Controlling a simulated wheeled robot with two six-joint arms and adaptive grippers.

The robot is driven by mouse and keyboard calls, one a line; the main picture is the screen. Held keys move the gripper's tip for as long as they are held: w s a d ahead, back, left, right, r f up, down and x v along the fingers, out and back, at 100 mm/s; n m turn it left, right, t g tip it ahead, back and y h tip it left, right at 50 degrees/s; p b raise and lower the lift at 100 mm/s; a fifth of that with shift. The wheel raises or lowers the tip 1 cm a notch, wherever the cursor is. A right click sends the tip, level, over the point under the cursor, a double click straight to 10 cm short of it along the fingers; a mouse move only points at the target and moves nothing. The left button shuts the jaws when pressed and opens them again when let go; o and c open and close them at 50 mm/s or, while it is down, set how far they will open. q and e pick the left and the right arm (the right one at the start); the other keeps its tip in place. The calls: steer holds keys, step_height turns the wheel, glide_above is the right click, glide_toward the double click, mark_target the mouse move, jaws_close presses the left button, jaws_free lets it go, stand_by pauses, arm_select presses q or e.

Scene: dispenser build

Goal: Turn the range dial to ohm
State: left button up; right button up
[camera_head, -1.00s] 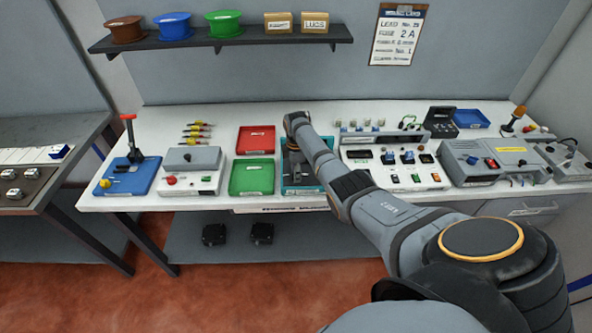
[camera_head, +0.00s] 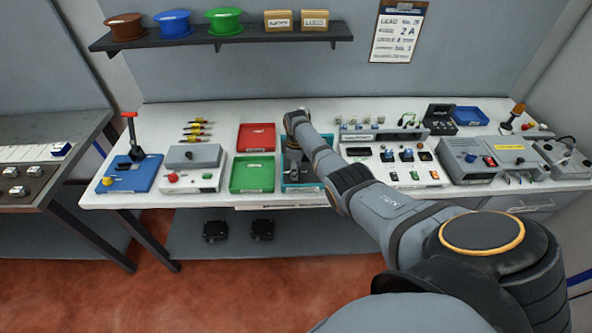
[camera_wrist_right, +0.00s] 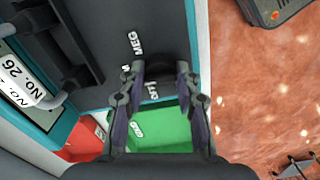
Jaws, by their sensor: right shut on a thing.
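The teal-edged meter (camera_head: 290,186) lies on the white bench, mostly hidden by my right arm in the head view. In the right wrist view its dark face (camera_wrist_right: 100,22) fills the upper left, with white labels reading MEG and OFF and another partly covered. My right gripper (camera_wrist_right: 160,76) is over this face, its fingers on either side of the dark range dial (camera_wrist_right: 161,62), shut on it. The dial blends into the face, and I cannot tell where its pointer stands. My left gripper is not in view.
A green tray (camera_head: 233,175) and a red tray (camera_head: 241,137) lie left of the meter. In the right wrist view a white tag (camera_wrist_right: 25,85) and dark bars sit on the meter's left side.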

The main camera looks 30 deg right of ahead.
steer(key=shift+r, duration=0.1)
steer(key=o, duration=1.1)
steer(key=shift+o, duration=0.2)
step_height(320, 180, up, 12)
